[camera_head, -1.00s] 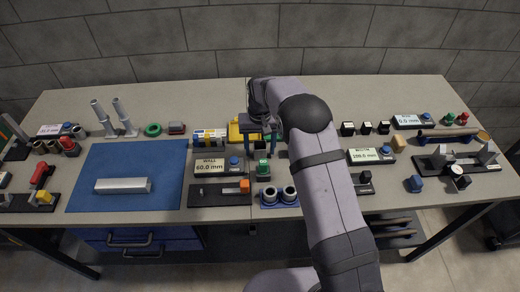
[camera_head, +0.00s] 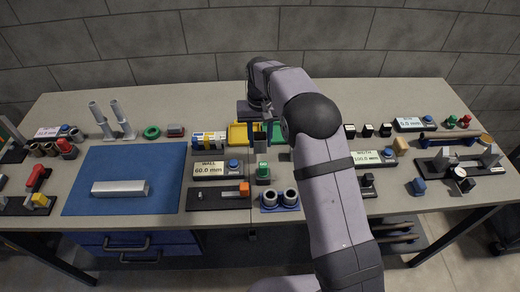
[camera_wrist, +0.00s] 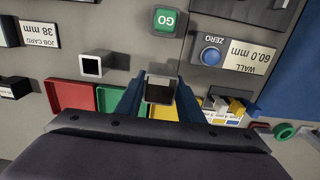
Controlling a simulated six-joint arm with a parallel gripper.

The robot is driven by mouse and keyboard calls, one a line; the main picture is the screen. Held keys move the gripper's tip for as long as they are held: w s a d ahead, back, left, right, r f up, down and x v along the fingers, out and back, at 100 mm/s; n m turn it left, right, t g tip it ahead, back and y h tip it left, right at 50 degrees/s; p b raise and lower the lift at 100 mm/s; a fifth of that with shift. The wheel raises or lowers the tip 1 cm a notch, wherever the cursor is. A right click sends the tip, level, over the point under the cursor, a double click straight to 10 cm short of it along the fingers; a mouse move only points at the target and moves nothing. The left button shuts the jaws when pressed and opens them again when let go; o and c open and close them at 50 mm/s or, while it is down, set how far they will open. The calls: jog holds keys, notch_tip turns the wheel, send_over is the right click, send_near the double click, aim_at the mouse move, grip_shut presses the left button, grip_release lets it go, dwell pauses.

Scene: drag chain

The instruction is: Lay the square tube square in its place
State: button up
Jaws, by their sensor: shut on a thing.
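My gripper (camera_wrist: 162,84) is shut on a short, hollow, square-ended tube (camera_wrist: 160,80), seen nearly end-on between the blue fingers in the wrist view. In that view it overlaps the near edges of the yellow tray (camera_wrist: 163,113) and the green tray (camera_wrist: 113,101); its height above them is unclear. A longer pale square bar (camera_head: 120,188) lies on the blue mat (camera_head: 100,165).
A red tray (camera_wrist: 80,97) adjoins the green one. A white-rimmed dark square piece (camera_wrist: 91,65) stands nearby, apart from the tube. A green GO button (camera_wrist: 165,19) and a wall gauge box (camera_wrist: 243,57) with a blue ZERO button (camera_wrist: 210,55) stand close. The mat is mostly clear.

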jog(key=w+d+r+m+p, duration=0.2)
jog(key=d+r+p, duration=0.1)
jog(key=d+r, duration=0.75)
jog(key=s+d+r+m+p, duration=0.2)
jog(key=s+d+r+p, duration=0.15)
jog(key=s+d, duration=0.2)
jog(key=s+d+f, duration=0.2)
jog(key=s+d, duration=0.2)
jog(key=s, duration=0.3)
jog(key=s+f+n, duration=0.3)
jog(key=f+n, duration=0.1)
jog(key=f, duration=0.4)
jog(key=shift+s+a+f+p, duration=0.15)
jog(key=shift+s+a+p, duration=0.15)
jog(key=shift+p, duration=0.15)
jog(key=shift+f+b, duration=1.6)
jog(key=shift+f, duration=1)
